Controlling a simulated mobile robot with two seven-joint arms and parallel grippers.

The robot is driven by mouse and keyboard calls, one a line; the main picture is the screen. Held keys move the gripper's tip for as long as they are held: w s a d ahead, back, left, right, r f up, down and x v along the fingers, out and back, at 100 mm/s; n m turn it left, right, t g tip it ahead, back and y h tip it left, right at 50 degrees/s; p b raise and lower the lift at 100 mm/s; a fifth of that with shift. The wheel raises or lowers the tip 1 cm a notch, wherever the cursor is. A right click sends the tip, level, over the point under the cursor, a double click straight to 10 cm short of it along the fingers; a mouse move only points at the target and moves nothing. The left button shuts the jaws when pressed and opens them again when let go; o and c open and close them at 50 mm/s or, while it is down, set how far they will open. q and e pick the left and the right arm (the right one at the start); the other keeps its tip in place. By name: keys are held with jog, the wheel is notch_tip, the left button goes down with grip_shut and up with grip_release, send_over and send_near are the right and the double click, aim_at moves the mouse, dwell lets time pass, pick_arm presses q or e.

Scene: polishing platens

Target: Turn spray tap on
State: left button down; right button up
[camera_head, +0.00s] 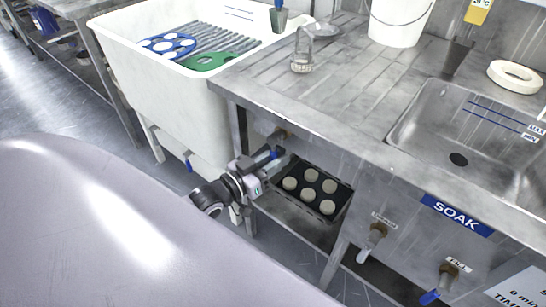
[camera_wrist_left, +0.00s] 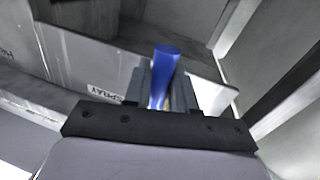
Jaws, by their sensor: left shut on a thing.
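The spray tap (camera_head: 280,134) sticks out of the front panel of the steel bench, near its left end. Its blue lever (camera_head: 277,154) points down. My left gripper (camera_head: 267,162) is at the lever and shut on it. In the left wrist view the blue lever (camera_wrist_left: 166,62) stands between the two grey fingers (camera_wrist_left: 160,90). A SPRAY label (camera_wrist_left: 104,93) shows on the panel to the left of the fingers. The tap's body is hidden in the wrist view. My right gripper is not in view.
A black tray (camera_head: 327,190) with several round pale discs sits on the shelf below the bench, close to my gripper. Two other taps (camera_head: 371,243) (camera_head: 440,284) stick out farther right. A white tub (camera_head: 160,100) stands at left, and a sink (camera_head: 425,135) at right.

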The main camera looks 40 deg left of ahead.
pick_arm(q)
jog(key=d+n, duration=0.1)
jog(key=n, duration=0.1)
jog(key=d+r+n+t+p, duration=0.1)
jog(key=n, duration=0.1)
jog(key=shift+s+d, duration=0.1)
jog(key=n, duration=0.2)
jog(key=d+n, duration=0.1)
jog(key=shift+d+r+t+y+p, duration=0.1)
jog(key=shift+r+t+y+p, duration=0.2)
jog(key=shift+p, duration=0.1)
jog(key=n, duration=0.2)
jog(key=d+r+n, duration=0.1)
jog(key=r+n+y+p, duration=0.1)
jog(key=n, duration=0.1)
jog(key=shift+s+d+n+t, duration=0.1)
jog(key=shift+d+n+t, duration=0.15)
jog(key=shift+n+t, duration=0.05)
jog(key=shift+d+r+n+y+p, duration=0.15)
jog(key=shift+r+n+y+p, duration=0.25)
jog(key=shift+n, duration=0.75)
jog(key=shift+d+r+n+y+p, duration=0.2)
jog(key=shift+r+n, duration=0.3)
jog(key=shift+n, duration=0.65)
jog(key=c, duration=1.1)
grip_release()
jog(key=shift+a, duration=0.1)
